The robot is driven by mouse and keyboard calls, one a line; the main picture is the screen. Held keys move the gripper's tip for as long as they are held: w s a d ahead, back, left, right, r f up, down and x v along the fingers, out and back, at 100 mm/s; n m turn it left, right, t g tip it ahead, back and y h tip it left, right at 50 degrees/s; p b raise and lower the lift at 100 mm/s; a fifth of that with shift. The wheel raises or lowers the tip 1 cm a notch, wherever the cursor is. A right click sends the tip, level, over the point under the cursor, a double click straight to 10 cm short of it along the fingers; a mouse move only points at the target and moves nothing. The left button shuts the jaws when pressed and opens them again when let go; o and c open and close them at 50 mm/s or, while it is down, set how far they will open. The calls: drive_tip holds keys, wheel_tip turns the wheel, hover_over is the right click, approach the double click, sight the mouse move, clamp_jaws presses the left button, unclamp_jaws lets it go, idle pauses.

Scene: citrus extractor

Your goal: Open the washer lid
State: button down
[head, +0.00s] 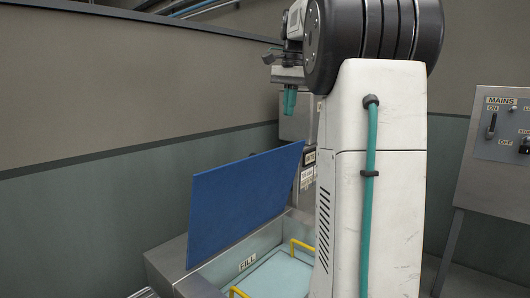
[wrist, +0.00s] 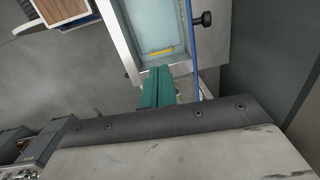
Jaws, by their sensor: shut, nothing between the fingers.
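The washer lid (head: 245,200) is a flat blue panel. In the head view it stands raised and tilted above the grey metal washer (head: 168,262), whose pale inside shows below it. In the wrist view the lid (wrist: 188,35) is seen nearly edge-on as a thin blue strip along the right of the open basin (wrist: 160,30). My gripper (head: 289,102) has teal fingers, shut and empty, above and behind the lid's upper right corner in the head view. In the wrist view my gripper (wrist: 160,84) shows near the basin's end. My arm hides the washer's right side.
A yellow handle (head: 303,245) and a FILL label (head: 247,263) are at the washer's opening. A MAINS panel (head: 508,125) stands at right. A black knob (wrist: 203,19) sticks out beside the lid. A wood-topped item (wrist: 65,10) is at the wrist view's upper left.

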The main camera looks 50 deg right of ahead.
sight(269, 154)
drive_tip(key=s+a+f+m+t, duration=0.2)
drive_tip(key=s+a+m+t, duration=0.15)
drive_tip(key=s+m, duration=0.35)
drive_tip(key=w+a+f+m+t, duration=0.1)
drive_tip(key=w+f+m, duration=0.9)
drive_tip(key=w+f, duration=0.1)
drive_tip(key=shift+w+f+m+t, duration=0.15)
drive_tip(key=shift+w+m+t, duration=0.1)
drive_tip(key=shift+m+t, duration=0.1)
drive_tip(key=shift+w, duration=0.15)
drive_tip(key=w+r+g, duration=0.1)
drive_tip(key=w+r, duration=0.1)
drive_tip(key=w, duration=1.2)
drive_tip(key=shift+a+g, duration=0.25)
drive_tip(key=shift+g, duration=0.05)
drive_tip(key=shift+r+h, duration=0.1)
drive_tip(key=shift+h, duration=0.2)
